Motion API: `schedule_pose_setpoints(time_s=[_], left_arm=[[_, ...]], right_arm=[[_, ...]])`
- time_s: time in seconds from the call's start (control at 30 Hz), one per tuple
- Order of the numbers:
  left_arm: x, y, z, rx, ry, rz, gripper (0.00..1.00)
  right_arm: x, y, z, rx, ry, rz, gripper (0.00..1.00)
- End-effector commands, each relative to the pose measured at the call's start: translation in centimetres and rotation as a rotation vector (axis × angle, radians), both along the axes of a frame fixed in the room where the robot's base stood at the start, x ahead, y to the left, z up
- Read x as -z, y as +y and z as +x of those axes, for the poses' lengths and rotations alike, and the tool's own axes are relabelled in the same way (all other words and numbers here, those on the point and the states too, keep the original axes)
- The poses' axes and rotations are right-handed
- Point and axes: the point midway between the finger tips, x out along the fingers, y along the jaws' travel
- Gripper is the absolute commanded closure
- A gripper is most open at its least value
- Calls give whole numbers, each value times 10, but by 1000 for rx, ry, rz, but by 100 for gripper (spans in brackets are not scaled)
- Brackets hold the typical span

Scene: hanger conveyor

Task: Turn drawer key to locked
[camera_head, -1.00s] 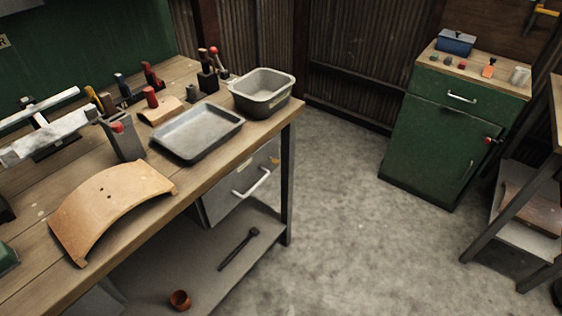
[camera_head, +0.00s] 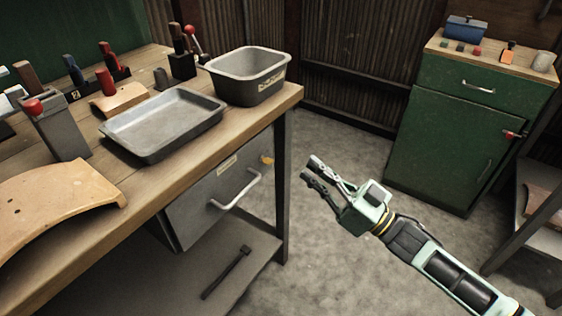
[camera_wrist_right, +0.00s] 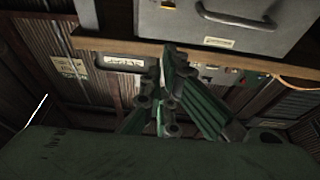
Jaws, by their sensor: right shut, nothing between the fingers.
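The grey drawer (camera_head: 215,195) hangs under the workbench and looks closed, with a pale bar handle (camera_head: 236,190) and a label. A small yellow-orange key (camera_head: 267,160) sits at the drawer front's upper right; its exact angle is too small to tell. The drawer front also shows at the top of the right wrist view (camera_wrist_right: 285,28), with the key (camera_wrist_right: 168,4) at the picture's edge. My right gripper (camera_head: 309,168) is shut and empty, pointing toward the drawer, to the right of the key and bench leg in the head view. My left gripper is out of view.
The workbench (camera_head: 150,185) carries a shallow tray (camera_head: 165,122), a deep bin (camera_head: 248,78) and tools. Its dark leg (camera_head: 282,185) stands between the drawer and my right gripper in the picture. A green cabinet (camera_head: 440,150) stands at the back right. The floor between is clear.

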Motion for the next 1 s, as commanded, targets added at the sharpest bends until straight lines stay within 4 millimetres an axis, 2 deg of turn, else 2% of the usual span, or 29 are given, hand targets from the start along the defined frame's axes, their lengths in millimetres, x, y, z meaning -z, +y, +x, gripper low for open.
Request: schedule_pose_setpoints(time_s=[0.17,0.6,0.7,0.83,1.0], left_arm=[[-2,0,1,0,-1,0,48],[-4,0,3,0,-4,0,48],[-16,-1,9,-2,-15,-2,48],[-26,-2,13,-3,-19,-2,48],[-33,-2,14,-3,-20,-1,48]], right_arm=[[-11,13,3,-18,-8,10,100],[-40,81,54,-14,-9,7,100],[-16,79,53,-11,0,5,100],[-4,78,53,-11,-4,4,100],[3,78,52,-12,-5,5,100]])
